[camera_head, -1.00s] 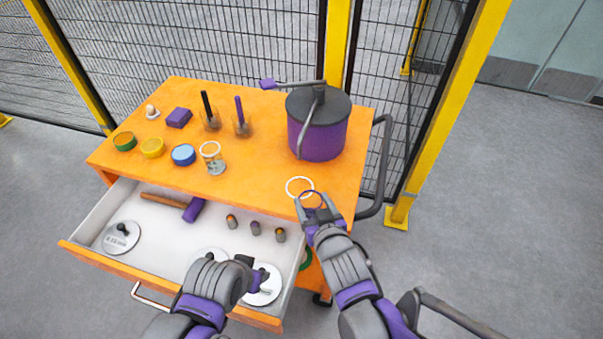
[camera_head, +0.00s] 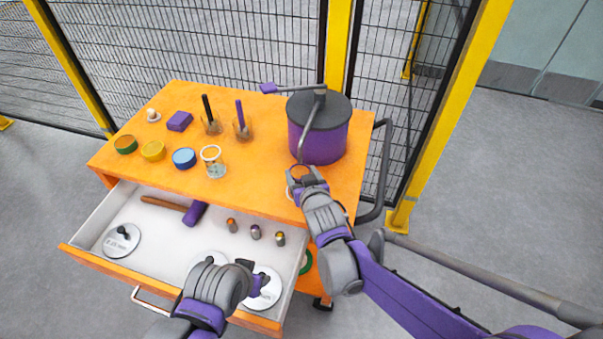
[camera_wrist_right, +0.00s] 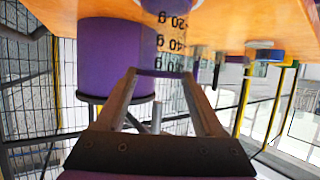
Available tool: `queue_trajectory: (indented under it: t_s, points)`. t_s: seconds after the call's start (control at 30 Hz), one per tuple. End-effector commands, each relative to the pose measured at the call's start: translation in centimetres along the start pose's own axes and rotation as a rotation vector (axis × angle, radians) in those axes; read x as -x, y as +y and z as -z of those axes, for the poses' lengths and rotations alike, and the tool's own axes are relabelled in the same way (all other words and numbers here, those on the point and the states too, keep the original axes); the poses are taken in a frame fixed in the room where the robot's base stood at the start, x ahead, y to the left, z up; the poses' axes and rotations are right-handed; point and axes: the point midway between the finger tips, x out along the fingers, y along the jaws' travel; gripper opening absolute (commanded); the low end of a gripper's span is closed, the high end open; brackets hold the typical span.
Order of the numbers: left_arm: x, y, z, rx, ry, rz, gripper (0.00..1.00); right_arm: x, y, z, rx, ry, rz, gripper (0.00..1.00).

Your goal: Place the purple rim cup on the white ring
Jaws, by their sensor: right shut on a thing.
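My right gripper (camera_head: 306,182) is over the table's right front part, shut on the purple rim cup. In the right wrist view the gripper (camera_wrist_right: 160,73) holds the clear cup (camera_wrist_right: 167,35) with dark volume marks, near its purple rim. That view is upside down. In the head view the cup (camera_head: 300,171) is mostly hidden by the gripper. I cannot tell whether the cup touches the ring or table. My left gripper (camera_head: 258,283) is above the open drawer; its jaws are unclear.
A purple pot (camera_head: 319,132) with a grey lid and tap stands close behind the right gripper. Another clear cup (camera_head: 214,167), tins and a purple block (camera_head: 179,121) stand to the left. The open drawer (camera_head: 155,225) holds a mallet, discs and small cylinders.

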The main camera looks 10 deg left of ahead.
Motion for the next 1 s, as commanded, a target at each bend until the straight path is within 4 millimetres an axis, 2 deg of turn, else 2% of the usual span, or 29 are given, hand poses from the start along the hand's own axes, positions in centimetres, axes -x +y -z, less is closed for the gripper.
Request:
queue_trajectory:
  t_s: [0.23, 0.27, 0.4, 0.73, 0.87, 1.0]
  points:
    - [-0.3, 0.0, -0.2, 0.0, -0.001, 0.0, 0.5, -0.1, 0.0, -0.4, 0.0, 0.0, 0.0, 0.0]
    - [-0.2, 0.0, -0.2, 0.0, -0.001, 0.0, 0.5, -0.1, 0.0, -0.3, 0.0, 0.0, 0.0, 0.75]
    - [-0.2, 0.0, -0.1, 0.0, -0.001, 0.0, 0.5, -0.1, 0.0, -0.3, 0.001, 0.0, 0.0, 1.0]
    - [0.1, 0.0, 0.1, 0.0, 0.001, 0.0, 0.5, 0.2, 0.0, 0.2, 0.001, 0.0, 0.0, 1.0]
    - [0.1, 0.0, 0.1, 0.0, 0.0, 0.0, 0.5, 2.0, 0.0, 0.1, 0.002, 0.0, 0.0, 1.0]
    - [0.3, 0.0, 0.2, 0.0, 0.001, 0.0, 0.5, 4.9, 0.0, 0.1, 0.001, 0.0, 0.001, 1.0]
